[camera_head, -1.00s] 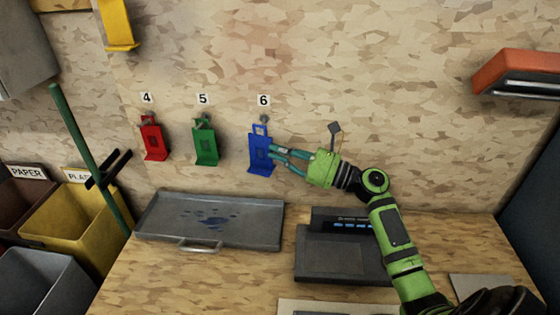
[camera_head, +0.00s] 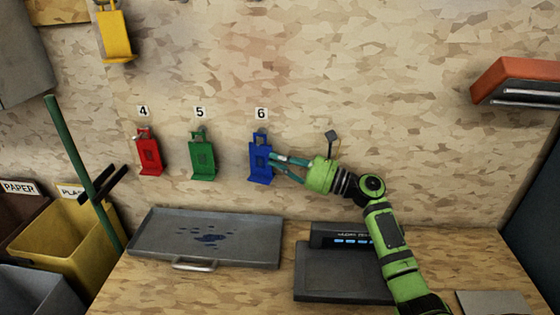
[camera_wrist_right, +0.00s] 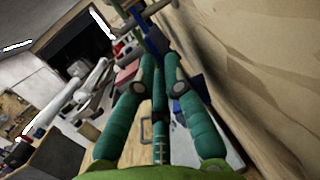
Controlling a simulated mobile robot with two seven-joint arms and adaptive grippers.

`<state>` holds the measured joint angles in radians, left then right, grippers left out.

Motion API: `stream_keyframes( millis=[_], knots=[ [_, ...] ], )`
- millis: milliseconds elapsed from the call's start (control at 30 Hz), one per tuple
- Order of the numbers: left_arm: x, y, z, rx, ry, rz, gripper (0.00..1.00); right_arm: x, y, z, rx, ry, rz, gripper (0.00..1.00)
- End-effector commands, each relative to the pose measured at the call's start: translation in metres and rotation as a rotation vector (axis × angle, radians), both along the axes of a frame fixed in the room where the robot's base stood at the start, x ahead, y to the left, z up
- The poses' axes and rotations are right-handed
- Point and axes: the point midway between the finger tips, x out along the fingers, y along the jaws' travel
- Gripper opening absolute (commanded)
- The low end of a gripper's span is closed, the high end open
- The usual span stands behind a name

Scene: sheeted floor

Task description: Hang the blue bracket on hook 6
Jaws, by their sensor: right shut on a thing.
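The blue bracket (camera_head: 260,164) is upright against the wall under the number 6 label (camera_head: 261,114). Its slotted top overlaps hook 6, which is mostly hidden; I cannot tell whether the hook passes through the slot. My right gripper (camera_head: 271,164) comes from the right and is shut on the blue bracket's right side. In the right wrist view, the blue bracket (camera_wrist_right: 180,83) shows partly behind the green fingers. My left gripper is not in view.
A red bracket (camera_head: 149,156) hangs under 4 and a green bracket (camera_head: 202,160) under 5. A yellow bracket (camera_head: 115,36) hangs higher left. Below are a grey tray (camera_head: 145,246) and a dark scale-like device (camera_head: 340,275). An orange-topped box (camera_head: 520,75) juts out at upper right.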

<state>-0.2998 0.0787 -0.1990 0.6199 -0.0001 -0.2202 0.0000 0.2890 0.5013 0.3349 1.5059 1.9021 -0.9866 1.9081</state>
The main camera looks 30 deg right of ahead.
Motion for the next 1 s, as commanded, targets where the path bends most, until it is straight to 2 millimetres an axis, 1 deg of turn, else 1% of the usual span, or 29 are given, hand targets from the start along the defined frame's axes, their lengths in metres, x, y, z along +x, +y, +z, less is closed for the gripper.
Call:
stream_keyframes(
  millis=[433, 467, 500, 533, 767, 867, 1000],
  knots=[
    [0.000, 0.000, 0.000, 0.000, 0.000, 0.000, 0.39, 0.000, 0.000, 0.001, 0.002, -0.002, 0.000, 0.00],
    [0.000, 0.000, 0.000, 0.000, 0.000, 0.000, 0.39, 0.000, 0.000, 0.001, 0.002, -0.002, 0.000, 0.19],
    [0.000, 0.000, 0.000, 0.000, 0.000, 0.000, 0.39, 0.000, 0.000, 0.001, 0.002, -0.002, 0.000, 0.35],
    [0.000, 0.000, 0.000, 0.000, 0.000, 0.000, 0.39, 0.000, 0.000, 0.001, 0.002, -0.002, 0.000, 0.39],
    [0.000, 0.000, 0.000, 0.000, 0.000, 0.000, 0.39, 0.000, 0.000, 0.000, 0.001, -0.001, 0.000, 0.39],
    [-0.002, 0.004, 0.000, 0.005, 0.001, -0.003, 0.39, -0.001, 0.000, -0.001, 0.000, 0.002, 0.000, 0.39],
    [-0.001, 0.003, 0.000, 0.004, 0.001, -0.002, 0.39, -0.010, -0.008, -0.004, -0.001, 0.005, -0.002, 0.39]
  ],
)
